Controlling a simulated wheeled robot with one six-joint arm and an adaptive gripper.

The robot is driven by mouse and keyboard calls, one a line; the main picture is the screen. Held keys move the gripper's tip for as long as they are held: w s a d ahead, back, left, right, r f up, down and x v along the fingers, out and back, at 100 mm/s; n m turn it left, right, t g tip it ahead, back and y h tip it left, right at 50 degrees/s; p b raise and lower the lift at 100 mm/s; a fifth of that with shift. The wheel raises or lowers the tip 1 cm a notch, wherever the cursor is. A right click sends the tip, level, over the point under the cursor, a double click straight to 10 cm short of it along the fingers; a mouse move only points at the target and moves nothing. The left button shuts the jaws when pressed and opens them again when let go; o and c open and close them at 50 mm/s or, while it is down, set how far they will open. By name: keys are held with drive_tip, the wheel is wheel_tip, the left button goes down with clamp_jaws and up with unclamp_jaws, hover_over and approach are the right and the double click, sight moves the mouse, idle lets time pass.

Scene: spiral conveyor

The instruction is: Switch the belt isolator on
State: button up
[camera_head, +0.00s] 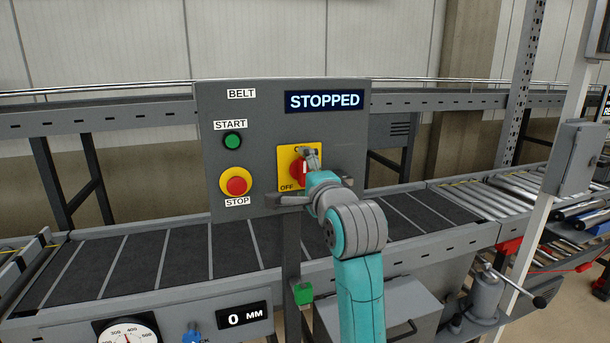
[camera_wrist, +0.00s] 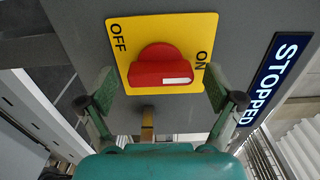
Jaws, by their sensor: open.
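The belt isolator is a red rotary knob (camera_wrist: 158,68) on a yellow plate (camera_wrist: 124,28) marked OFF and ON. In the wrist view the knob's white mark is on its right half, its outer end close to the ON label. The knob (camera_head: 297,172) also shows in the head view, partly hidden by my gripper (camera_head: 308,165). In the wrist view my gripper (camera_wrist: 160,92) is open, with one finger on each side of the knob. I cannot tell whether either finger touches it.
The grey panel (camera_head: 263,120) carries a green START button (camera_head: 233,141), a red STOP button (camera_head: 236,181) and a display (camera_head: 324,101) reading STOPPED. A conveyor belt (camera_head: 185,258) runs behind the panel. A grey post with a box (camera_head: 573,158) stands at right.

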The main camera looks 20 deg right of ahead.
drive_tip(key=s, duration=1.2)
drive_tip(key=shift+f, duration=0.1)
drive_tip(key=s+f+n+g, duration=0.1)
drive_tip(key=s+f+n, duration=0.3)
drive_tip(key=f, duration=0.7)
drive_tip(key=s+f+n, duration=0.2)
drive_tip(key=s+f, duration=0.3)
drive_tip(key=f, duration=0.5)
drive_tip(key=s+f+n+g, duration=0.1)
drive_tip(key=s+f+n, duration=0.3)
drive_tip(key=f, duration=0.7)
drive_tip(key=s+f+n, duration=0.2)
drive_tip(key=s, duration=0.8)
drive_tip(key=s+a+f+n, duration=0.1)
drive_tip(key=s+f+n, duration=0.2)
drive_tip(key=s, duration=0.8)
drive_tip(key=s+f+n+g, duration=0.1)
drive_tip(key=s+f+n, duration=0.2)
drive_tip(key=s, duration=0.8)
drive_tip(key=shift+a, duration=0.25)
